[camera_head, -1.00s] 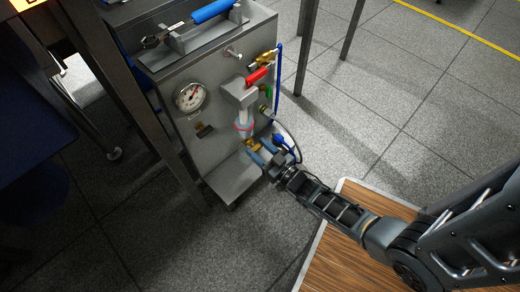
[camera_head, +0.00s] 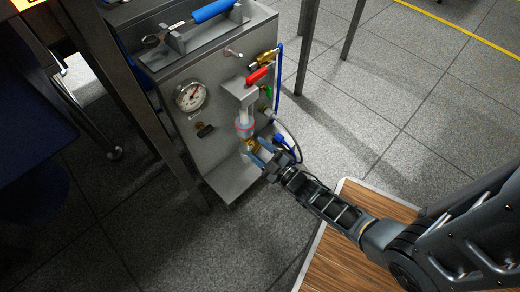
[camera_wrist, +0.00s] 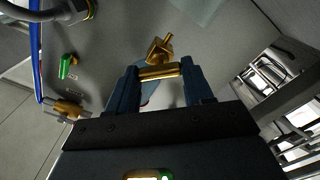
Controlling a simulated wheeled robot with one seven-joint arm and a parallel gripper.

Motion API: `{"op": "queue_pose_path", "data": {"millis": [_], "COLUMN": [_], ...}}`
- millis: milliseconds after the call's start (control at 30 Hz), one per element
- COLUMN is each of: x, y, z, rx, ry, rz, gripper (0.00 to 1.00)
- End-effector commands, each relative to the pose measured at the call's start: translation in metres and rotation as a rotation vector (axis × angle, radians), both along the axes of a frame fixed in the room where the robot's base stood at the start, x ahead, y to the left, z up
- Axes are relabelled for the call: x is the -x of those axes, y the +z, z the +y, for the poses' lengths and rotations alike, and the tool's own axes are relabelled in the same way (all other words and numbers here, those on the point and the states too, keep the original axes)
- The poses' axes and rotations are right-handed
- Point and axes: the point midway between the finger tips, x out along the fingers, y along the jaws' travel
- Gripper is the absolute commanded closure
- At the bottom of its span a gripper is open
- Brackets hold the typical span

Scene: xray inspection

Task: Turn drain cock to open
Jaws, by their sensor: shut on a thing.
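The brass drain cock (camera_head: 249,145) hangs under the clear bowl (camera_head: 243,127) on the front of the grey metal cabinet. In the wrist view, its brass body (camera_wrist: 160,48) shows just beyond my fingertips, with a brass bar (camera_wrist: 159,71) across the gap between them. My gripper (camera_head: 260,152) is at the cock in the head view. In the wrist view, my gripper (camera_wrist: 160,73) is shut on the bar, one blue-grey finger at each end. The fingers partly hide the cock in the head view.
A red-handled valve (camera_head: 257,76), a pressure gauge (camera_head: 190,97) and a blue hose (camera_head: 277,75) are on the cabinet (camera_head: 215,155). A green lever (camera_wrist: 67,66) and a brass fitting (camera_wrist: 68,109) sit left of my fingers. A dark table leg (camera_head: 135,100) stands left of the cabinet.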

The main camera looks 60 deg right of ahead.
Motion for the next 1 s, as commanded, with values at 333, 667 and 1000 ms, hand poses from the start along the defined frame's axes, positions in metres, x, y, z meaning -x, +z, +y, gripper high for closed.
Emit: {"op": "queue_pose_path", "data": {"millis": [333, 667, 1000], "x": [0.0008, 0.0005, 0.0005], "y": [-0.0018, -0.0029, -0.0036], "z": [0.0009, 0.0017, 0.0019], "rx": [0.314, 0.591, 0.773], "ry": [-0.001, 0.001, 0.001], "rz": [0.093, 0.172, 0.224], "gripper": [0.79, 0.79, 0.79]}}
